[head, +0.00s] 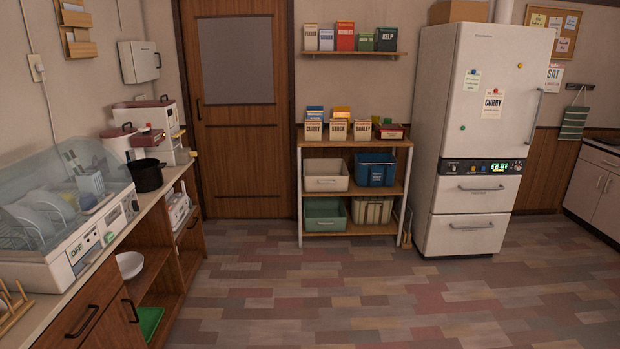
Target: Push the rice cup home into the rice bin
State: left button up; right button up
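No gripper of mine is in view. A tall white appliance with a dark red top (160,118) stands on the left counter near the far end and may be the rice bin. A dark red box-like part (147,139) shows low at its front; I cannot tell whether this is the rice cup or how far in it sits. A white container with a dark red lid (118,140) stands beside it. A black pot (147,175) stands in front and hides part of the appliance's lower area.
A dish dryer (75,215) with a clear cover fills the near end of the left counter (140,208). A shelf rack (352,145) with cartons and bins stands against the back wall beside a fridge (475,135). The tiled floor (350,300) is clear.

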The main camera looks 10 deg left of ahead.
aim_at(183, 156)
jog(key=i, duration=0.65)
jog(key=i+l+u, duration=0.1)
jog(key=i, duration=0.5)
jog(key=i+l+u, duration=0.1)
jog(key=i, duration=0.55)
jog(key=i+l+u, duration=0.15)
jog(key=i+u, duration=0.35)
jog(key=i+l+u, duration=0.35)
jog(key=u, duration=0.15)
jog(key=i+l+u, duration=0.5)
jog(key=i+l, duration=0.15)
jog(key=i, duration=0.7)
jog(key=j+u, duration=0.05)
